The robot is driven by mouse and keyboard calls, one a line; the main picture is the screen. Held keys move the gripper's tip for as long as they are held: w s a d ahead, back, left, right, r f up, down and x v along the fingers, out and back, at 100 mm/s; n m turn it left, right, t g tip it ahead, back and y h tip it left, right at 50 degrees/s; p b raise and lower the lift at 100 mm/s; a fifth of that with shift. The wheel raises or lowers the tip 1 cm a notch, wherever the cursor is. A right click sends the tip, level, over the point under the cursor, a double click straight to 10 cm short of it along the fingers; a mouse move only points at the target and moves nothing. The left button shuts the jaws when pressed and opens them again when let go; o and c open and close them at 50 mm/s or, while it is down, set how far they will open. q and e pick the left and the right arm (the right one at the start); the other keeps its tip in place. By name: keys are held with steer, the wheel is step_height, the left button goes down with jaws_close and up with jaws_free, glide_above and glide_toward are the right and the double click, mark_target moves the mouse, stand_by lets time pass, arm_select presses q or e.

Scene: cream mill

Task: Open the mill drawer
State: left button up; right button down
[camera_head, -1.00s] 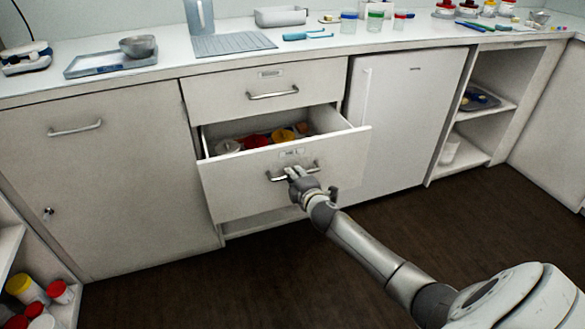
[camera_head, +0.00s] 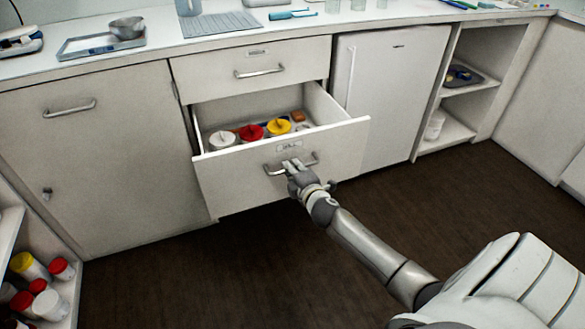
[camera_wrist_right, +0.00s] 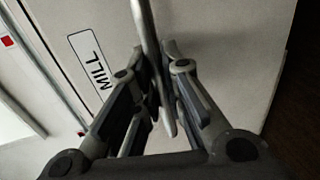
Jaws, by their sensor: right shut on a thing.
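The mill drawer (camera_head: 235,180) is the lower drawer under the counter and stands pulled well out. Its front also shows in the right wrist view (camera_wrist_right: 225,50) with a label (camera_wrist_right: 90,58) reading MILL. My right gripper (camera_head: 293,166) is shut on the drawer's bar handle (camera_head: 275,171), near the handle's right part. In the right wrist view the handle (camera_wrist_right: 148,30) runs between the two fingers (camera_wrist_right: 160,85). Inside the drawer are a white-lidded jar (camera_head: 222,140), a red-lidded jar (camera_head: 251,132) and a yellow-lidded jar (camera_head: 279,127). My left gripper is not in view.
A closed drawer (camera_head: 210,73) is above, a closed cabinet (camera_head: 100,150) at left, and a white fridge-like door (camera_head: 385,95) at right. Several lidded jars (camera_head: 50,302) stand on a low shelf at bottom left. The dark floor (camera_head: 200,280) in front is clear.

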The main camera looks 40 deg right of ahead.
steer(key=c, duration=1.5)
jaws_free()
steer(key=shift+c, duration=0.2)
steer(key=shift+s, duration=0.1)
steer(key=v, duration=1.2)
steer(key=shift+f, duration=0.1)
